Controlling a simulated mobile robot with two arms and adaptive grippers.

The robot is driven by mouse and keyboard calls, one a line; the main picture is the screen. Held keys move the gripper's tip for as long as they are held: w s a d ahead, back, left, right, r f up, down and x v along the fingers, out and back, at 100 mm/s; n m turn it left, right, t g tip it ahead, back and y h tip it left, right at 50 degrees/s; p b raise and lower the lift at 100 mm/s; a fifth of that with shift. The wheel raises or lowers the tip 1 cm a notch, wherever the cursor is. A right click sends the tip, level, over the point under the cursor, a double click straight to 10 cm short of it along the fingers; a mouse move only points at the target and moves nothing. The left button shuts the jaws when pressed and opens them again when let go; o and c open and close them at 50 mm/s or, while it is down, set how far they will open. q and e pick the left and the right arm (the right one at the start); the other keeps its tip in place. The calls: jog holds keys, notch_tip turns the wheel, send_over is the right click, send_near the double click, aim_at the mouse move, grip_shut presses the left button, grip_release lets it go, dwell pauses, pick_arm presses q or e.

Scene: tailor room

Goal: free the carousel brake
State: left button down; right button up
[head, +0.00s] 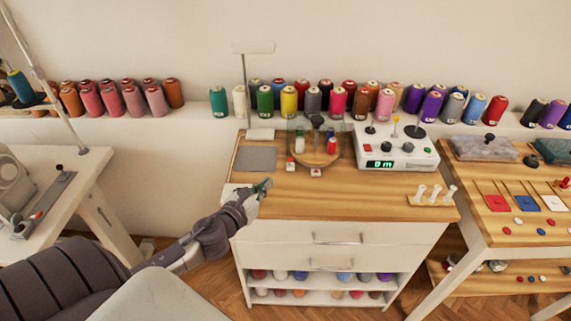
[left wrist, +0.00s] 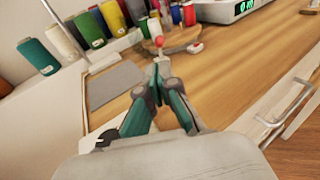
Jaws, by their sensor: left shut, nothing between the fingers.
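The carousel (head: 316,159) is a round wooden turntable near the back of the cabinet top. A see-through guard and a black knob stand over it, with a few small spools on it. Two small white blocks with red tops sit at its front edge, a left one (head: 290,164) and a right one (head: 316,171). I cannot tell which part is the brake. My left gripper (head: 263,186) is shut and empty above the cabinet top, in front and left of the carousel. In the left wrist view its fingertips (left wrist: 161,64) point toward the carousel (left wrist: 182,48), apart from it. My right gripper is not in view.
A white control box (head: 396,148) with a green display stands right of the carousel. A grey mat (head: 255,159) lies to the left. A small rack of white pegs (head: 432,198) is at the front right. The front middle of the wooden top (head: 335,197) is clear.

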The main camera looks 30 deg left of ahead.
aim_at(289, 161)
pick_arm(q)
jog(key=w, duration=0.3)
jog(key=w+f, duration=0.1)
jog(key=w, duration=0.2)
jog(key=w+p, duration=0.1)
jog(key=w, duration=0.3)
jog(key=shift+a+f, duration=0.2)
jog(key=shift+a, duration=0.1)
jog(key=shift+r+p, duration=0.35)
jog(key=shift+p, duration=0.65)
jog(key=shift+w+f+g, duration=0.1)
jog(key=shift+f+g, duration=0.05)
jog(key=shift+g, duration=0.15)
jog(key=g+p, duration=0.1)
jog(key=p, duration=0.3)
jog(key=w+r+n+g+p, duration=0.1)
jog(key=p, duration=0.3)
jog(key=shift+a+r, duration=0.25)
jog(key=shift+a, duration=0.1)
jog(key=shift+w+a+r+h+p, duration=0.1)
jog(key=shift+w+a+h+p, duration=0.15)
jog(key=shift+p, duration=0.5)
jog(key=shift+w+a+r, duration=0.1)
jog(key=shift+w+a, duration=0.3)
jog(key=shift+w, duration=0.4)
jog(key=shift+r, duration=0.15)
